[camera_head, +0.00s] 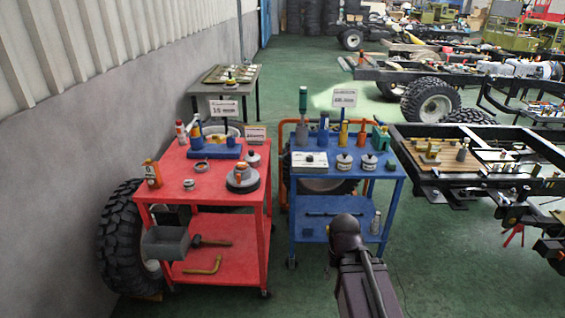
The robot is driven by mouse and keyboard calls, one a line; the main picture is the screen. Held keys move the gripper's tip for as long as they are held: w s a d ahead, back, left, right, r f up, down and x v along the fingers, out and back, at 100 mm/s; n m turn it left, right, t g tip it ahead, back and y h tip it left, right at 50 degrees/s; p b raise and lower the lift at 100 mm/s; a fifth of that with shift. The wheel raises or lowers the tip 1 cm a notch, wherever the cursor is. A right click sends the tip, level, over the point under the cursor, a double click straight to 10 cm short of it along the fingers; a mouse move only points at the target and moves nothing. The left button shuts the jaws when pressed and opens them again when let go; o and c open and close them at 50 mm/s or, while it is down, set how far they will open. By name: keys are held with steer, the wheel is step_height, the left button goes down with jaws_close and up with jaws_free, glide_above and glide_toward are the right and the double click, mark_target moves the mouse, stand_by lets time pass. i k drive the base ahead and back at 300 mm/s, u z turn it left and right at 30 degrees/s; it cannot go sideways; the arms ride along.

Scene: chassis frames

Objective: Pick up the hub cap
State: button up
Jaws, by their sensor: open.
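I cannot tell for sure which thing is the hub cap. On the blue cart, two pale round lidded pieces (344,162) stand near the front edge. My dark arm (346,235) rises at the bottom centre, in front of the blue cart. My gripper's fingers do not show.
The red cart (177,186) and blue cart (304,187) stand close together. A tyre (121,240) leans by the left wall. A grey bin (165,242) hangs on the red cart's front. Chassis frames (490,205) line the right. Green floor is free between blue cart and chassis.

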mark_target(253, 159)
steer(key=u, duration=0.1)
steer(key=k, duration=0.2)
steer(key=z, duration=0.75)
steer(key=i, duration=1.25)
steer(key=z, duration=0.5)
steer(key=i, duration=0.9)
steer(key=u, duration=0.45)
steer(key=i, duration=0.65)
steer(key=u, duration=0.85)
steer(key=i, duration=0.5)
steer(key=u, duration=0.3)
